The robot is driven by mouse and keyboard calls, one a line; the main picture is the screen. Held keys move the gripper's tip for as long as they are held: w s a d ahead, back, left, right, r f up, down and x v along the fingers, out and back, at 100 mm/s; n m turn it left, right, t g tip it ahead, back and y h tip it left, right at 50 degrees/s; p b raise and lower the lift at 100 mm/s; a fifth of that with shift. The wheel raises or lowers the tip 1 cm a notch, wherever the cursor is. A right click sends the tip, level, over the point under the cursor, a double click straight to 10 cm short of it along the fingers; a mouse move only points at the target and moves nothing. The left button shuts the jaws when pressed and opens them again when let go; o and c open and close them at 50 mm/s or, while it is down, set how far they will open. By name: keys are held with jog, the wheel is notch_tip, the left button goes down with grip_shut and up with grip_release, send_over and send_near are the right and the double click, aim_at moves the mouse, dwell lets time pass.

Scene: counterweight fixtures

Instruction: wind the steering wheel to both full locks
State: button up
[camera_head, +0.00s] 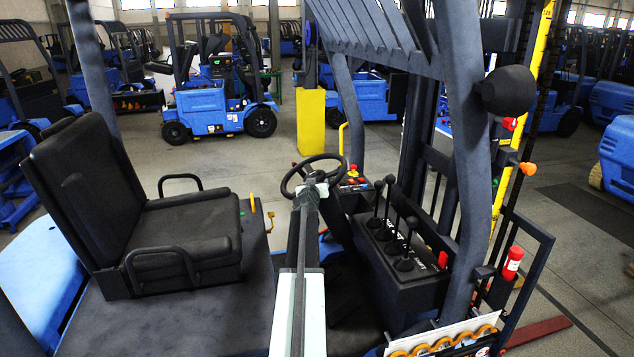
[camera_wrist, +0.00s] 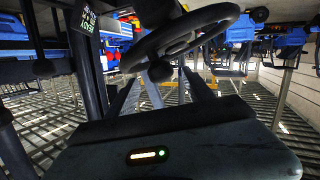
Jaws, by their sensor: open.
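The black steering wheel (camera_head: 288,184) stands tilted on its column, between the seat and the lever console. In the wrist view the wheel (camera_wrist: 180,26) fills the top middle, with its hub below the rim. My gripper (camera_head: 311,181) is at the near side of the wheel, and my arm hides part of the rim and column. In the wrist view my gripper (camera_wrist: 163,80) is open, its two dark fingers pointing up towards the wheel on either side of the hub. I cannot tell whether a finger touches the rim.
The black seat (camera_head: 190,215) with armrests is left of the wheel. A console with several black levers (camera_head: 398,228) is close on the right. A dark cab pillar (camera_head: 470,130) stands farther right. A yellow post (camera_head: 311,122) and blue forklifts (camera_head: 218,105) are behind.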

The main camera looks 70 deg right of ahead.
jog(key=shift+f, duration=0.15)
jog(key=c, duration=0.4)
jog(key=f+n+b, duration=0.1)
jog(key=b, duration=0.1)
jog(key=a+f+n+b, duration=0.1)
jog(key=n, duration=0.1)
jog(key=shift+s+a+f+h+b, duration=0.15)
jog(key=shift+s+f+h+b, duration=0.1)
jog(key=shift+h+b, duration=0.15)
grip_shut()
jog(key=w+a+f+n+t+h+b, duration=0.1)
jog(key=w+a+f+n+h+b, duration=0.1)
jog(key=a+n+b, duration=0.6)
jog(key=w+a+f+n+t+h+b, duration=0.15)
jog(key=n+b, duration=0.35)
jog(key=n, duration=0.7)
jog(key=d+r+p, duration=0.3)
jog(key=d+p, duration=0.1)
jog(key=d, duration=0.7)
jog(key=shift+d, duration=0.25)
